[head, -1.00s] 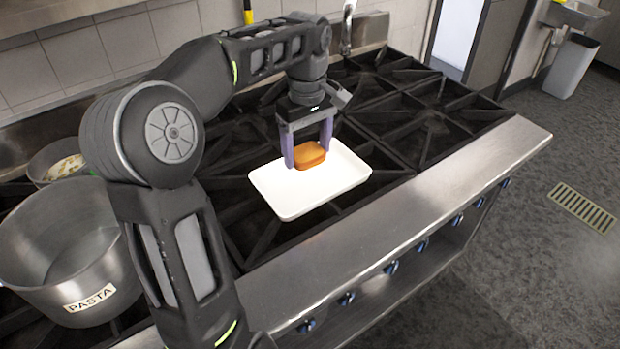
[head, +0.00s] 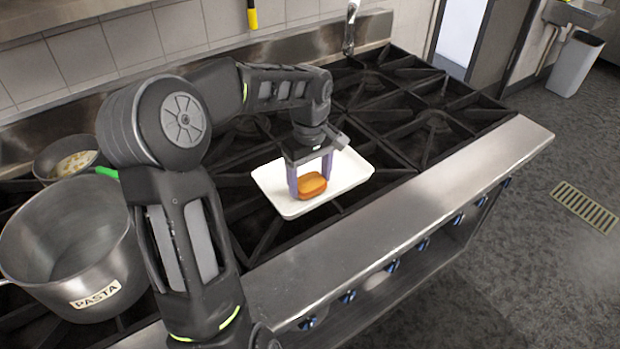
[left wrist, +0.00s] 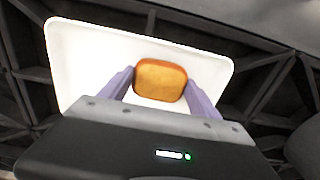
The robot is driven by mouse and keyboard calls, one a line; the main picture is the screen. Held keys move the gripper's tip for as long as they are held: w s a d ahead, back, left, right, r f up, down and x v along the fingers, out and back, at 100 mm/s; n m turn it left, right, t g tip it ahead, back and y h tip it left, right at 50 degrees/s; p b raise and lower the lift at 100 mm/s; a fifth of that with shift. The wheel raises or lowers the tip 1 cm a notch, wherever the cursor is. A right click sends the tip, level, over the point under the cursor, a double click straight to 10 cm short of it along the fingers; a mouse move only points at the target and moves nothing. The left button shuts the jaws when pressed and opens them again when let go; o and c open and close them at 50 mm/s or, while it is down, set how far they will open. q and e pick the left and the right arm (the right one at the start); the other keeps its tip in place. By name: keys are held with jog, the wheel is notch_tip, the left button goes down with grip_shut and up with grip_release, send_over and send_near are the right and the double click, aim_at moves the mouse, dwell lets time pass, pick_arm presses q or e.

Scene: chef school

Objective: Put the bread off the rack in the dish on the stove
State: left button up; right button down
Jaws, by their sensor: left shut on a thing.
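The bread (head: 312,186) is a small orange-brown loaf. My left gripper (head: 311,183) is shut on it, with one purple finger on each side. The white rectangular dish (head: 350,172) rests on the black stove grates, and the bread is over its inside. I cannot tell whether the bread touches the dish's floor. In the left wrist view the bread (left wrist: 161,80) sits between the fingers against the white dish (left wrist: 90,60). My right gripper is not in view. The rack is not in view.
A large steel pot labelled PASTA (head: 75,250) stands at the left of the stove, with a smaller pan (head: 62,152) behind it. The stove's steel front edge (head: 400,225) carries blue knobs. The grates (head: 430,125) to the right are clear.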

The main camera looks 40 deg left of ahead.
aim_at(310, 182)
pick_arm(q)
jog(key=shift+f, duration=0.3)
jog(key=shift+f, duration=0.2)
jog(key=o, duration=1.4)
jog(key=shift+r, duration=0.1)
jog(key=shift+o, duration=0.2)
jog(key=shift+r, duration=0.1)
notch_tip(310, 182, up, 12)
